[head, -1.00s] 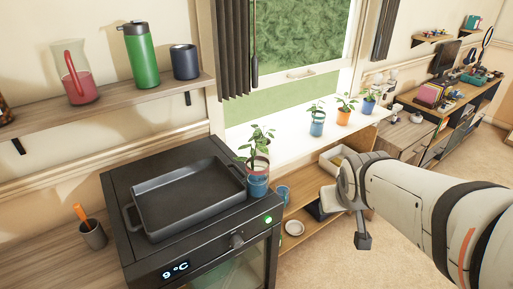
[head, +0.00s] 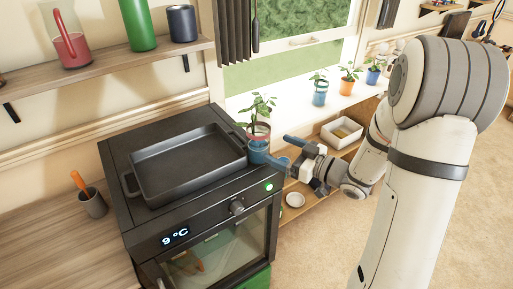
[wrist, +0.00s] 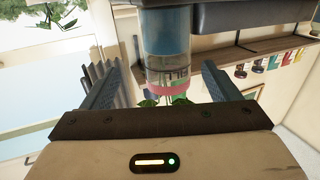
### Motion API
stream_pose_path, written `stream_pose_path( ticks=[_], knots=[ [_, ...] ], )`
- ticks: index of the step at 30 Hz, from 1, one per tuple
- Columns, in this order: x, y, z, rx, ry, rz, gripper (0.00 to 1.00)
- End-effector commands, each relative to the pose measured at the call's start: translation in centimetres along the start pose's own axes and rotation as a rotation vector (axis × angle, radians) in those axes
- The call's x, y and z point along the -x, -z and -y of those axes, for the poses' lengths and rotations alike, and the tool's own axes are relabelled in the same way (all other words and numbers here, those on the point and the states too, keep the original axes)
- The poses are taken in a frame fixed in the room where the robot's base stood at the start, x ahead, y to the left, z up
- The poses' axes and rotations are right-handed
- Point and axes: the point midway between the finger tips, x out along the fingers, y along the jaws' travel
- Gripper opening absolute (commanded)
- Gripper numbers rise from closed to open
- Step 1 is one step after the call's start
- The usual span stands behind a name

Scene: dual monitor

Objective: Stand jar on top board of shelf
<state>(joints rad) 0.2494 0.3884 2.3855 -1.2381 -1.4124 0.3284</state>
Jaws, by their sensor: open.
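My gripper is open and points left. In the wrist view a jar-like glass (wrist: 167,50), blue, clear and pink, shows between the spread fingers (wrist: 155,72); contact cannot be told. A wall shelf (head: 110,75) holds a red pitcher, a green bottle and a dark cup. A low wooden shelf (head: 330,190) stands beside the oven.
The black oven (head: 190,205) with a tray (head: 187,165) on top is at the left. A potted plant (head: 258,115) stands close to my gripper. Several pots line the sill (head: 300,108). A white box (head: 342,133) and a small dish (head: 295,199) are on the low shelf.

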Motion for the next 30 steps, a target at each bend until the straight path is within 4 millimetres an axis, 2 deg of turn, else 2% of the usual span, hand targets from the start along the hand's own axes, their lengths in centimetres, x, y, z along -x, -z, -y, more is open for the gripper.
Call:
stream_pose_path(
  ticks=[5,21,30],
  knots=[
    [-0.8,0.1,0.6,-0.019,0.038,-0.033,0.83],
    [-7.3,0.3,1.0,-0.018,0.034,-0.032,0.83],
    [-7.6,0.2,0.9,-0.018,0.032,-0.031,0.81]
  ],
)
